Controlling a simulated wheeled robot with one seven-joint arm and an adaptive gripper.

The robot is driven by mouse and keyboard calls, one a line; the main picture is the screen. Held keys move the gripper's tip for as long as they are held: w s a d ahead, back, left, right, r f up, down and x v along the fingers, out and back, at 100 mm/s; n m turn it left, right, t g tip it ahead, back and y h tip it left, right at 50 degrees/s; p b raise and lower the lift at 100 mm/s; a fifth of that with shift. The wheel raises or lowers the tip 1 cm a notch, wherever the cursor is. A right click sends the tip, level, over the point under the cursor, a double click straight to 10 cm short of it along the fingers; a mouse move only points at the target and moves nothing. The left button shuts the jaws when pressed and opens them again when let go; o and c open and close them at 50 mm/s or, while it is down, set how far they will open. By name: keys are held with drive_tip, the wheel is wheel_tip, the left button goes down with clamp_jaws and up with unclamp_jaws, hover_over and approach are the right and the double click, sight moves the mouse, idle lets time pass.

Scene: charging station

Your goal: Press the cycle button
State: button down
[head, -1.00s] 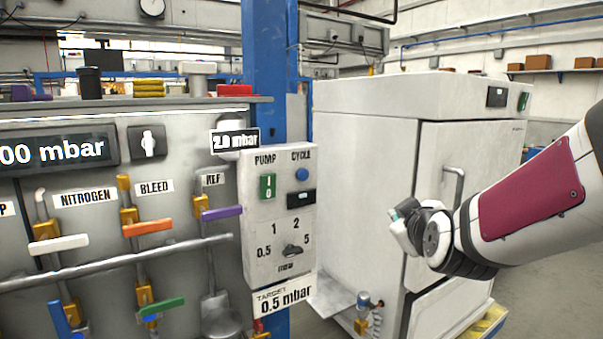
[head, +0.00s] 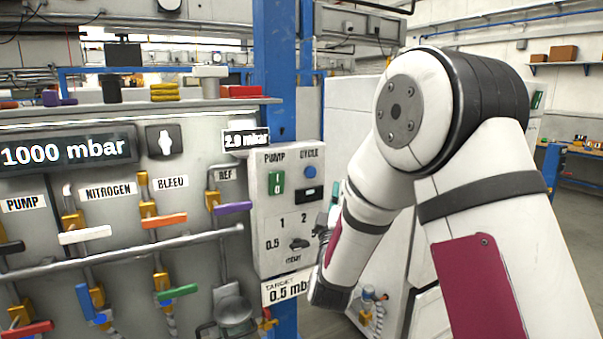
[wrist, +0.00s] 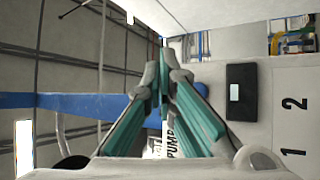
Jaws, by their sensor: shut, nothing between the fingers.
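The blue cycle button (head: 310,171) sits under the CYCLE label on the pale control box (head: 268,225), right of the green pump switch (head: 276,182). In the head view my arm covers the box's lower right, and my gripper is mostly hidden behind my wrist. There the black display (wrist: 242,92) shows right of the fingertips.
The valve panel (head: 120,213) with coloured handles and a horizontal pipe stands left of the box. A blue post (head: 274,70) rises behind it. A white cabinet (head: 352,95) stands behind my arm. Open floor shows at the far right.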

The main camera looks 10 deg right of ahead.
sight(311, 172)
drive_tip(key=shift+a, duration=0.1)
drive_tip(key=shift+w+a+b, duration=0.45)
drive_tip(key=shift+w+b, duration=0.25)
drive_tip(key=shift+w, duration=0.7)
drive_tip(key=shift+w+a+b, duration=0.4)
drive_tip(key=shift+w+b, duration=0.25)
drive_tip(key=shift+w, duration=0.75)
drive_tip(key=shift+w+a+b, duration=0.45)
drive_tip(key=shift+w+b, duration=0.25)
drive_tip(key=shift+w, duration=0.7)
drive_tip(key=shift+w+a+b, duration=0.1)
drive_tip(key=shift+w+b, duration=0.2)
drive_tip(key=shift+w, duration=0.1)
drive_tip(key=shift+w+a+b, duration=0.2)
drive_tip(key=shift+w+b, duration=0.1)
drive_tip(key=shift+w, duration=0.15)
drive_tip(key=shift+s+d+p, duration=0.3)
drive_tip(key=shift+s+p, duration=0.1)
drive_tip(key=shift+s, duration=0.5)
